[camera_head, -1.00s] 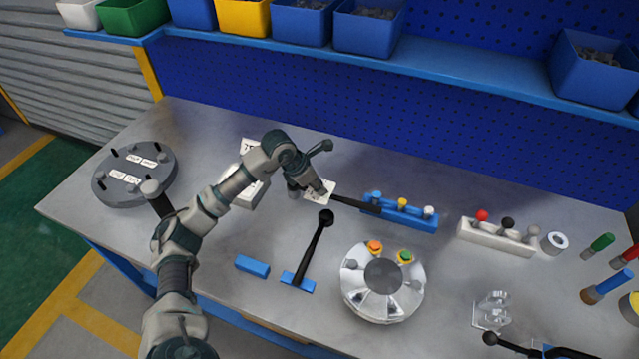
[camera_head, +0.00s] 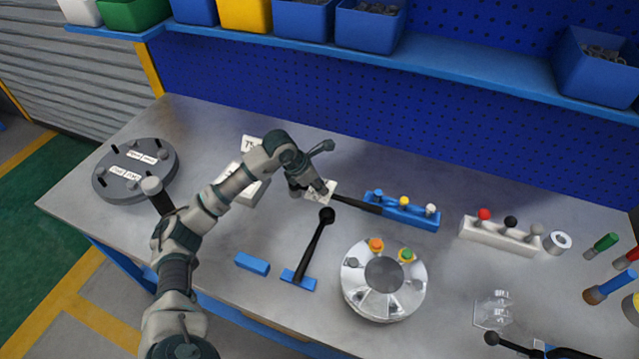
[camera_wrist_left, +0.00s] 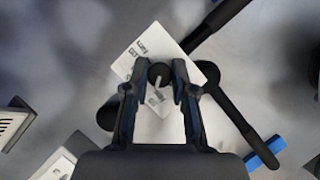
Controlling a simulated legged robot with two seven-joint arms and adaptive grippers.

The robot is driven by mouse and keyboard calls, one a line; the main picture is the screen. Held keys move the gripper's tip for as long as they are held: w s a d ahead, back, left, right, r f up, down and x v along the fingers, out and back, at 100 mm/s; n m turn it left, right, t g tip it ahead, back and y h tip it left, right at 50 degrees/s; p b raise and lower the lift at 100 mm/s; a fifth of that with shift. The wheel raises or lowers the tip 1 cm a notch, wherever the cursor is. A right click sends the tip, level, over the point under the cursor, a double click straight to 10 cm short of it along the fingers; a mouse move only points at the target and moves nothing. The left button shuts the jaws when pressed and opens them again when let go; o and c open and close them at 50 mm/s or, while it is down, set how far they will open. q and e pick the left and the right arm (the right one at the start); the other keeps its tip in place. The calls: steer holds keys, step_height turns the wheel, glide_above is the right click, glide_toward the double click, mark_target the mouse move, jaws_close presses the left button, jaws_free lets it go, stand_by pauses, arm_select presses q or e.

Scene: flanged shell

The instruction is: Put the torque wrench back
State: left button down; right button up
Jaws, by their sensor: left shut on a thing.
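My left gripper (camera_head: 318,191) is over a white label card (camera_head: 312,197) at the back middle of the workbench. In the left wrist view its fingers (camera_wrist_left: 160,82) are closed around a dark round end (camera_wrist_left: 160,72). This seems to be the end of a black-handled tool (camera_head: 356,205), likely the torque wrench. Its bar runs right toward a blue rack (camera_head: 412,219); whether they touch is unclear. A similar black tool (camera_head: 315,246) with a ball end lies on a blue rest (camera_head: 298,280) in front.
A silver flanged shell (camera_head: 383,284) stands front centre. A white rack (camera_head: 498,236) is right, a grey disc (camera_head: 135,170) far left. A small blue block (camera_head: 252,264) lies beside the blue rest. Another black-knobbed tool (camera_head: 508,343) is front right. Bench room is clear at left front.

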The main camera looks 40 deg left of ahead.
arm_select(q)
steer(key=c, duration=0.9)
jaws_free()
steer(key=shift+o, duration=0.2)
steer(key=shift+f, duration=0.1)
